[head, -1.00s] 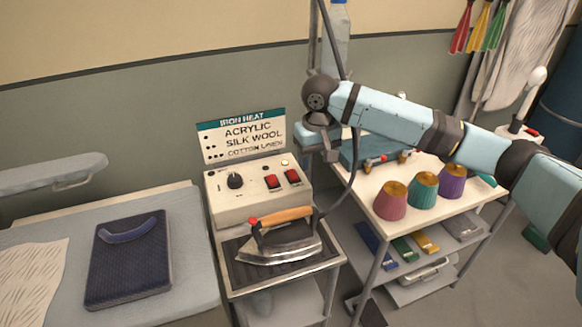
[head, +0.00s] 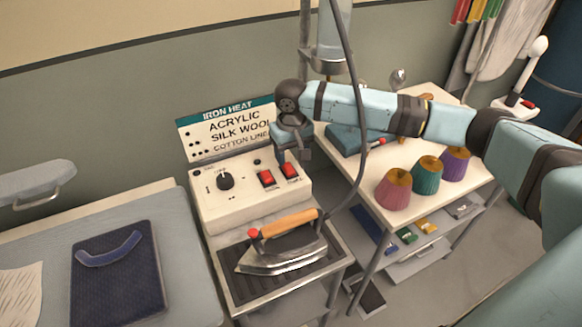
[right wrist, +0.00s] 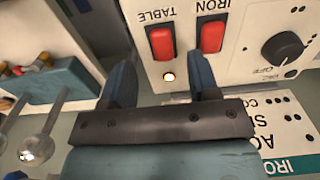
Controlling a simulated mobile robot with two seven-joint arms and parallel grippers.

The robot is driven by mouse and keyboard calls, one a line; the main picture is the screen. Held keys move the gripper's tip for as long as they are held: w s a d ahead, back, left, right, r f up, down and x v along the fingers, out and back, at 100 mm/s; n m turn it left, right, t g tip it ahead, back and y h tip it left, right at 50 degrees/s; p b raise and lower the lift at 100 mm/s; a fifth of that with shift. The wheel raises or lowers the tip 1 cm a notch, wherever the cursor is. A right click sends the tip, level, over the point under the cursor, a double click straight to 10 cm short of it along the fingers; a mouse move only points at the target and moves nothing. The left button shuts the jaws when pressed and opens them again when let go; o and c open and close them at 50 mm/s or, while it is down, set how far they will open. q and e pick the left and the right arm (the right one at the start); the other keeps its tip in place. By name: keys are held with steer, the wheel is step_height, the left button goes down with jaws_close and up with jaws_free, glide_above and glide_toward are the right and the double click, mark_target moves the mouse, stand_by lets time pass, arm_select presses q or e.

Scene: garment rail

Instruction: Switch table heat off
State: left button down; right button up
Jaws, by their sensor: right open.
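The control box (head: 240,205) stands on the ironing stand and carries two red switches. The table switch (head: 289,171) is on the right in the head view, beside the iron switch (head: 266,178). My right gripper (head: 293,158) hangs over the back of the box by the switches. Its two fingers (right wrist: 161,68) are apart and empty, on either side of the lamp. My left gripper is not in view.
The iron (head: 283,247) rests on its plate in front of the box. The heat sign (head: 225,128) stands behind it. Thread cones (head: 395,190) stand on the right cart. A grey hose runs down right of the gripper. The padded table with a blue pad (head: 115,272) is at left.

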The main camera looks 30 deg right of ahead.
mark_target(291, 173)
step_height(291, 173, down, 6)
steer(key=c, duration=0.9)
steer(key=g+p, duration=0.1)
steer(key=p, duration=0.1)
steer(key=r+g+p, duration=0.1)
steer(key=p, duration=0.2)
steer(key=shift+w, duration=0.25)
steer(key=shift+g+p, duration=0.3)
steer(key=shift+p, duration=0.2)
steer(key=shift+w+f, duration=0.1)
steer(key=shift+f, duration=0.1)
steer(key=o, duration=0.9)
